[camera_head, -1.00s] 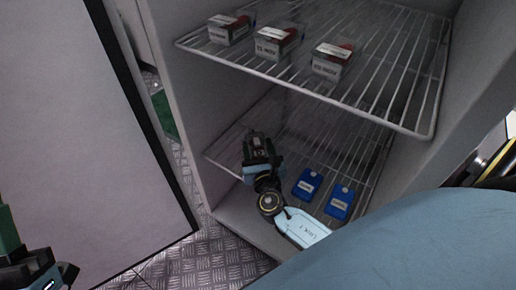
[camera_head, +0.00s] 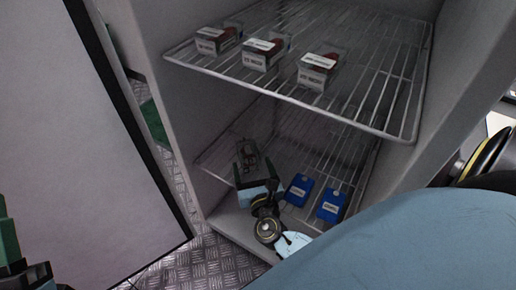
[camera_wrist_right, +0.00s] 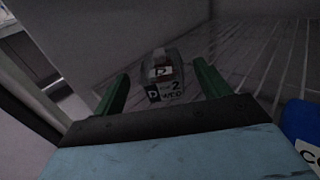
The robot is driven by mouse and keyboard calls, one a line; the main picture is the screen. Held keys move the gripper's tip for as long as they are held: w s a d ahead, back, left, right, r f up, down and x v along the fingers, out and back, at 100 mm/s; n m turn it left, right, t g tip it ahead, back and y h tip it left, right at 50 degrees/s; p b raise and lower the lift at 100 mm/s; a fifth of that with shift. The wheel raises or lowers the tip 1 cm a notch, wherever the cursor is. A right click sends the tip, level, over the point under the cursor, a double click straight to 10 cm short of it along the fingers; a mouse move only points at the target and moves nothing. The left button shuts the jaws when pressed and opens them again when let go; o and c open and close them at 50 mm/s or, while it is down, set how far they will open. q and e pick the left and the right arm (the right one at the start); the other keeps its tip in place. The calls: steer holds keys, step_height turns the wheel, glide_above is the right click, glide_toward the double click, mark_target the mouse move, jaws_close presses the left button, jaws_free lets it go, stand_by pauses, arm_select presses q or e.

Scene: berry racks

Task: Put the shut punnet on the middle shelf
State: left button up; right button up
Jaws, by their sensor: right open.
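A small clear punnet with red contents and a white label (camera_wrist_right: 163,74) stands upright on a wire shelf, ahead of my right gripper in the right wrist view. It looks shut. In the head view this punnet (camera_head: 247,153) is dim, at the left of the lower wire shelf (camera_head: 318,155). My right gripper (camera_head: 257,170) is open, its green fingers spread at the near side of the punnet with a gap around it; the fingers also show in the right wrist view (camera_wrist_right: 160,88). My left gripper (camera_head: 22,268) shows only in part at the bottom left corner.
Three labelled punnets (camera_head: 265,52) stand on the upper wire shelf (camera_head: 385,85). Two blue packs (camera_head: 299,190) lie on the lower shelf, right of my right gripper. The cabinet's left side wall (camera_head: 190,130) is close to the gripper. A pale door panel (camera_head: 100,150) stands at the left.

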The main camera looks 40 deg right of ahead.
steer(key=p+v, duration=0.1)
steer(key=v, duration=0.5)
steer(key=shift+s, duration=0.1)
steer(key=shift+s+a, duration=0.15)
steer(key=shift+s, duration=0.05)
steer(key=shift+s+a+r+m, duration=0.1)
steer(key=shift+m, duration=0.3)
steer(key=shift+a+r+m, duration=0.1)
steer(key=shift+a+m, duration=0.05)
steer(key=shift+m, duration=0.45)
steer(key=w+a+r+m+y, duration=0.2)
steer(key=a+r+m+y, duration=0.7)
steer(key=m, duration=0.4)
arm_select(q)
steer(key=shift+w+d+f+g+y, duration=0.15)
steer(key=shift+w+f+g, duration=0.2)
steer(key=shift+g, duration=0.2)
steer(key=shift+w+f+g+y, duration=0.15)
steer(key=shift+w+f+g, duration=0.1)
steer(key=shift+f+g, duration=0.25)
arm_select(e)
steer(key=s+a+r+m+t+y, duration=0.1)
steer(key=s+r+m+t+y, duration=0.1)
steer(key=r+m, duration=0.5)
steer(key=s+r+m+t+y, duration=0.2)
steer(key=r+m, duration=0.4)
steer(key=r, duration=0.9)
steer(key=shift+s+a+m+t, duration=0.2)
steer(key=shift+a+m+t, duration=0.2)
steer(key=shift+t, duration=0.4)
